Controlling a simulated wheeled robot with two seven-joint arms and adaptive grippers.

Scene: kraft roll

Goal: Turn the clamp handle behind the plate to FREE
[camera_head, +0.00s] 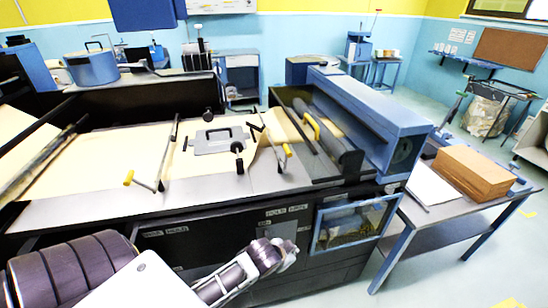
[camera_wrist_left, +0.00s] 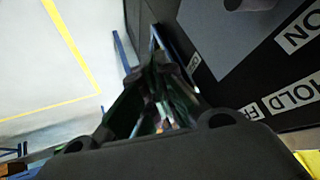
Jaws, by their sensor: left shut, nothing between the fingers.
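In the left wrist view a plain grey plate (camera_wrist_left: 235,45) shows on the dark front of the machine, with part of a dark round knob at the top edge. Beside it are white labels: one reads HOLD (camera_wrist_left: 293,97), and another, starting with F (camera_wrist_left: 248,112), is partly cut off by my gripper body. I cannot make out the clamp handle; it may be hidden behind the plate. My left gripper (camera_head: 283,253) is shut and empty, in front of the machine's front face in the head view. Its dark fingers (camera_wrist_left: 160,95) also show in the wrist view. My right gripper is out of view.
The machine's bench (camera_head: 75,212) carries kraft paper, a grey handled plate (camera_head: 220,139) and levers with yellow grips. A blue-framed window (camera_head: 352,225) is in its front, right of my gripper. A side table (camera_head: 440,212) holds a brown stack. Floor is clear in front.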

